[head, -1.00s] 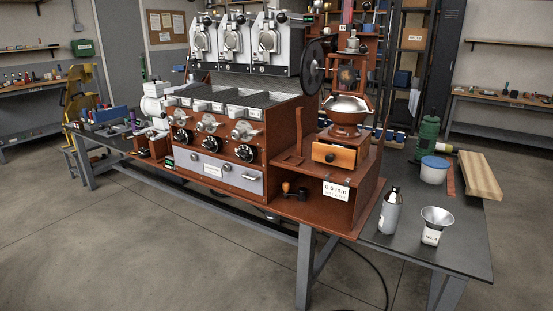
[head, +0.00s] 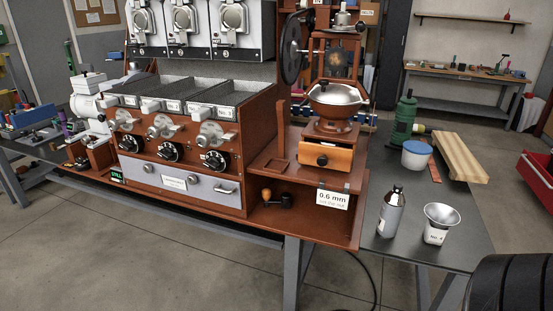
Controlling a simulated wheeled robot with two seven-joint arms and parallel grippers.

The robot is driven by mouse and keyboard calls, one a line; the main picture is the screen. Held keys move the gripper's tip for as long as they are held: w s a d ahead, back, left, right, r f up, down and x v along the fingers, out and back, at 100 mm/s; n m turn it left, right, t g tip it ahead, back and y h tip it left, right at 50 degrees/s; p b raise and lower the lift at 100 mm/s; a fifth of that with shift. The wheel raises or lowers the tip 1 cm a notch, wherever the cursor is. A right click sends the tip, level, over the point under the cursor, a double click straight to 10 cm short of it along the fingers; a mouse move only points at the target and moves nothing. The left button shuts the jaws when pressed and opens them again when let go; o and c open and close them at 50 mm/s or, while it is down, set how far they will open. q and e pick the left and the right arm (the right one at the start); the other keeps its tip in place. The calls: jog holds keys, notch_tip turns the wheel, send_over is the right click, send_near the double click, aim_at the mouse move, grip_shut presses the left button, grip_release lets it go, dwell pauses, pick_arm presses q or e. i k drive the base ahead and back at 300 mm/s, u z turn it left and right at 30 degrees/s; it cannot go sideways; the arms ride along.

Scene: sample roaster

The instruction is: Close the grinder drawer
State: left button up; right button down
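The grinder (head: 335,115) stands on the right part of the wooden roaster stand, with a metal bowl-shaped hopper on top. Its drawer (head: 326,158) is an orange-brown wooden box front with a small dark knob, low on the grinder. The drawer front appears to stick out from the grinder body; how far is hard to tell from here. Neither of my grippers is in view, and nothing touches the drawer.
A label reading 0.6 mm (head: 332,198) hangs below the drawer. A metal bottle (head: 391,212), a funnel cup (head: 437,224), a blue-lidded tub (head: 416,155) and a wooden board (head: 461,165) stand to the right. A dark rounded shape (head: 515,285) fills the bottom right corner.

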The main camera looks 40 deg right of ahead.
aim_at(311, 153)
jog(key=z, duration=0.6)
jog(key=i, duration=0.85)
jog(key=z, duration=0.9)
